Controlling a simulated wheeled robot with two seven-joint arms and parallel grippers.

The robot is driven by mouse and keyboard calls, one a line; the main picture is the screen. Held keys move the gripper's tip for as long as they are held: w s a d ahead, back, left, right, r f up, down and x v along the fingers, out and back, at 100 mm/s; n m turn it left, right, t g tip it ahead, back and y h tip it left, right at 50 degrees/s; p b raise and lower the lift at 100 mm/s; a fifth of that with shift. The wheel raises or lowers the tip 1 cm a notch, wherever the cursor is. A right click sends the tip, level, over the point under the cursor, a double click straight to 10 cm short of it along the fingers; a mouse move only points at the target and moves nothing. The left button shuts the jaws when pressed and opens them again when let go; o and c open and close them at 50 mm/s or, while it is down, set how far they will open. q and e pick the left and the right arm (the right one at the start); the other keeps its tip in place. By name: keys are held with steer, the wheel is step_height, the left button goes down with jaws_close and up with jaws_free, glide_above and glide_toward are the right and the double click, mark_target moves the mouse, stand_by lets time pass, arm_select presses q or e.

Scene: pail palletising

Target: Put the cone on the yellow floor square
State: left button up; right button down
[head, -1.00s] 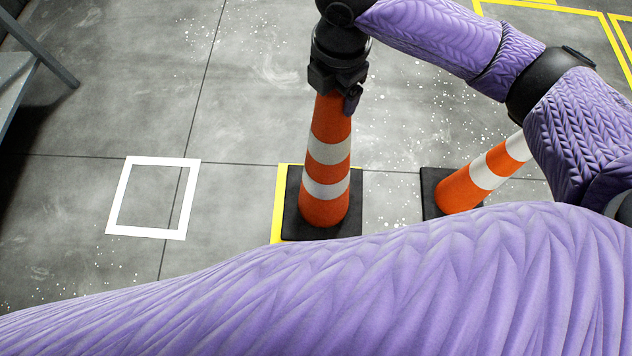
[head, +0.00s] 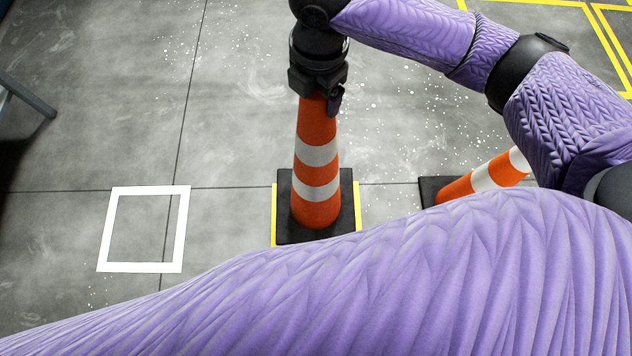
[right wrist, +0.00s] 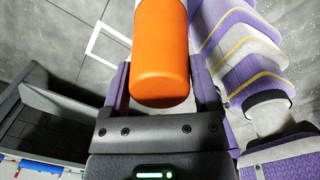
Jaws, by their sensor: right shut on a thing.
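The orange cone with white bands (head: 317,165) stands upright in the head view on its black square base. The base covers most of the yellow floor square (head: 274,215), whose yellow line shows along the base's left and right sides. I cannot tell whether the base touches the floor. My right gripper (head: 318,95) is shut on the cone's top. In the right wrist view the orange cone top (right wrist: 161,55) sits between the fingers (right wrist: 160,92). My left gripper is not in view.
A second orange and white cone (head: 485,177) on a black base stands to the right, partly behind my arm. A white floor square (head: 112,228) lies empty to the left. Yellow floor lines (head: 600,40) show at the far right. A grey frame (head: 28,98) edges in at left.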

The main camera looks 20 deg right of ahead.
steer(key=b, duration=0.8)
glide_toward(316, 172)
steer(key=shift+g, duration=0.3)
steer(key=w, duration=0.1)
steer(key=w+d+r, duration=0.1)
steer(key=w, duration=0.2)
steer(key=shift+d+r, duration=0.2)
steer(key=shift+r, duration=0.1)
steer(key=r+p, duration=0.1)
steer(key=p, duration=0.5)
steer(key=shift+w+r, duration=0.1)
steer(key=shift+r, duration=0.05)
step_height(316, 172, down, 11)
steer(key=b, duration=0.5)
steer(key=shift+c, duration=1.1)
jaws_free()
steer(key=shift+o, duration=1.1)
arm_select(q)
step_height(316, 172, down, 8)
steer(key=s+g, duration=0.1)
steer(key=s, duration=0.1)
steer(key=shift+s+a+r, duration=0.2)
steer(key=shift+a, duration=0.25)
